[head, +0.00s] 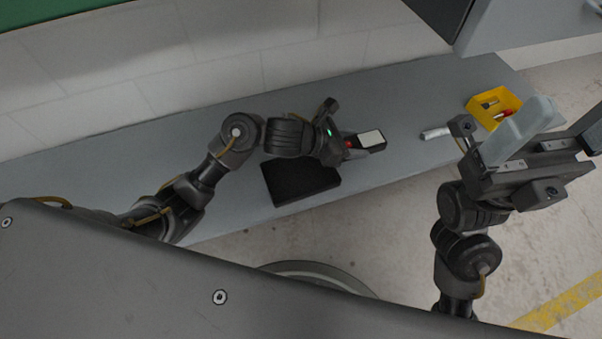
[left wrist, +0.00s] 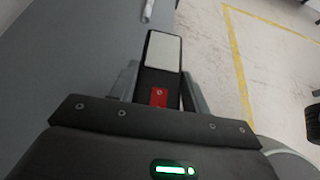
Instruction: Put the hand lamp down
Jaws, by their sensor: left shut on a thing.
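The hand lamp (head: 370,140) is a dark bar with a pale, flat panel and a red patch near the grip. My left gripper (head: 348,146) is shut on its near end, and the lamp is over the grey bench. In the left wrist view the lamp (left wrist: 163,55) points away from me between the two fingers, pale panel up. I cannot tell whether its underside touches the bench. My right gripper (head: 555,130) is at the right, in front of the bench, with its fingers apart and nothing seen between them.
A black flat block (head: 300,183) lies on the bench (head: 400,105) beside my left gripper. A small silvery cylinder (head: 435,132) lies right of the lamp. A yellow bin (head: 481,105) with red-handled items stands further right. Bench near the wall is clear.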

